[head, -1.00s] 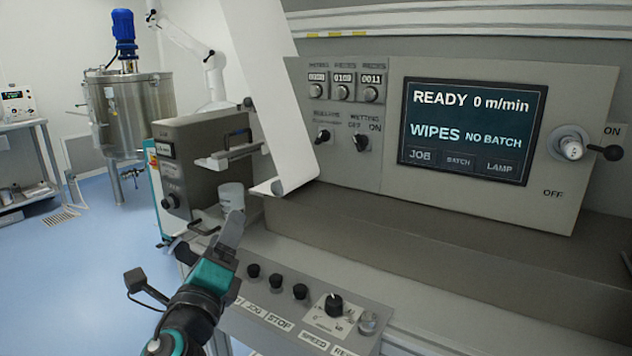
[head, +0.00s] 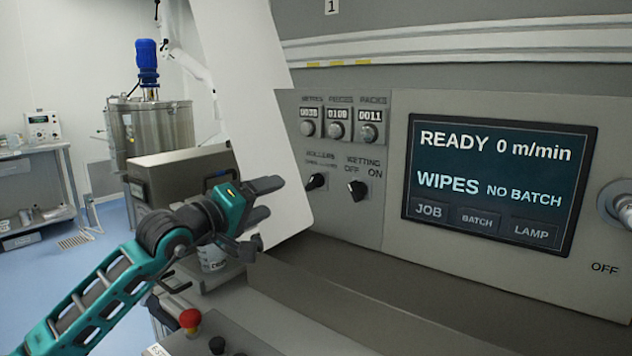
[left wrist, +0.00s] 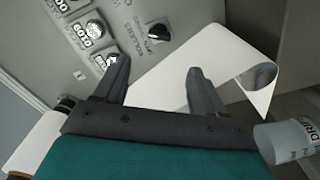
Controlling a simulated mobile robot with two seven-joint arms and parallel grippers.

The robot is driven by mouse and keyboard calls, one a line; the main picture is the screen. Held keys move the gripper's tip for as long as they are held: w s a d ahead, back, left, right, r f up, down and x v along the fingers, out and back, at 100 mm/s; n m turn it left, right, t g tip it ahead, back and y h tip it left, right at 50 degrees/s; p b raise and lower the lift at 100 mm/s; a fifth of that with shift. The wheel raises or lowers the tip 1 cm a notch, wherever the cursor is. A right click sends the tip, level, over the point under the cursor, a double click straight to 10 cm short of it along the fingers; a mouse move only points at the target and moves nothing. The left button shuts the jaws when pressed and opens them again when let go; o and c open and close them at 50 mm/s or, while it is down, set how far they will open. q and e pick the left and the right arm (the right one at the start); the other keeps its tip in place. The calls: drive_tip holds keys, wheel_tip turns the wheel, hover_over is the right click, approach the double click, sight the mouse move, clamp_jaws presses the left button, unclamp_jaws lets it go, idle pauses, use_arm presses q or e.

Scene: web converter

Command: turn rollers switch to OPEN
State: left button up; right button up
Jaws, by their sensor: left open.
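The rollers switch (head: 316,181) is a black knob on the grey panel, under the ROLLERS label, left of the wetting switch (head: 357,190). Its position words are too small to read. In the left wrist view the rollers switch (left wrist: 158,33) shows at the top, beyond and between my fingertips. My left gripper (head: 272,200) is open and empty, left of the switch and apart from it, in front of the white web. In the left wrist view its two fingers (left wrist: 158,75) are spread with the white web behind them. My right gripper is not in view.
The white web (head: 250,110) hangs left of the panel. The counters (head: 338,123) sit above the switches and the screen (head: 497,185) to the right. A red button (head: 190,320) stands below my left arm.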

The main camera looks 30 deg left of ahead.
sight(309, 182)
use_arm(q)
drive_tip(key=w+p, duration=0.1)
drive_tip(key=w, duration=0.7)
drive_tip(key=w+d+p, duration=0.1)
drive_tip(key=w, duration=0.3)
drive_tip(key=shift+w+d+p, duration=0.1)
drive_tip(key=shift+p, duration=0.2)
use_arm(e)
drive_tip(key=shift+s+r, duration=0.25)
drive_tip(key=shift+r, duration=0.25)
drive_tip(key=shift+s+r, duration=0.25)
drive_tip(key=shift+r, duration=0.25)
use_arm(q)
drive_tip(key=c, duration=1.1)
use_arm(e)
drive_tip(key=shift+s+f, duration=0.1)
